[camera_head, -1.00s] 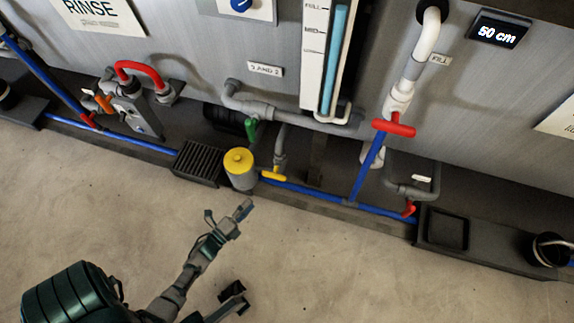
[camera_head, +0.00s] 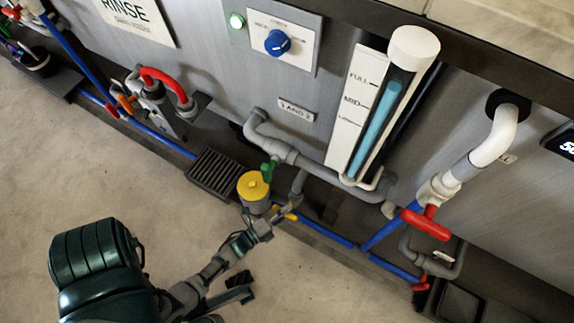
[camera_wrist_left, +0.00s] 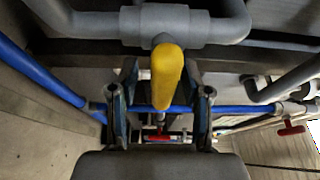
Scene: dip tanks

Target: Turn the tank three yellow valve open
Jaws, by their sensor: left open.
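The yellow valve handle (camera_head: 286,214) sits on the grey pipe below the level gauge, just right of the yellow-topped canister. In the left wrist view the yellow handle (camera_wrist_left: 166,75) points toward me, between the two fingers of my left gripper (camera_wrist_left: 160,105). The fingers are open, one on each side, with a gap visible at both. In the head view my left gripper (camera_head: 272,217) is at the handle and partly covers it. A dark jointed part, possibly my right gripper (camera_head: 240,283), shows low in the head view; its jaws are unclear.
The yellow-topped canister (camera_head: 254,188) stands close left of the gripper, with a green valve handle (camera_head: 268,171) behind it. A blue pipe (camera_head: 325,233) runs along the floor. A red handle (camera_head: 425,224) is farther right. The floor in front is clear.

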